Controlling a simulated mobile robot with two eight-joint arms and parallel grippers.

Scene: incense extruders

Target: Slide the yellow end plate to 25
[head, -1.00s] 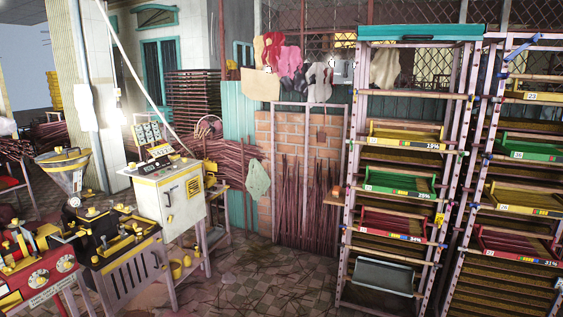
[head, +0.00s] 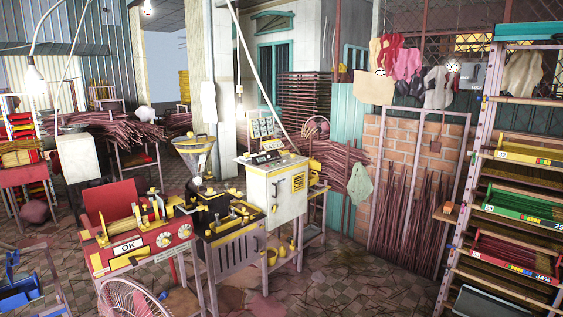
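A red machine (head: 140,247) with an "OK" sign and round dials stands at the lower centre-left in the head view. Several small yellow upright parts (head: 152,210) stand along its top. The yellow end plate may be among them, but I cannot tell which part it is. No scale or number 25 is readable on the machine at this size. Neither of my grippers is in view.
A black and yellow extruder (head: 229,230) with a funnel and a white control cabinet (head: 276,190) stand right of the red machine. A fan (head: 133,300) is in front of it. Drying racks (head: 470,200) stand at the right. The tiled floor (head: 345,285) at centre-right is clear.

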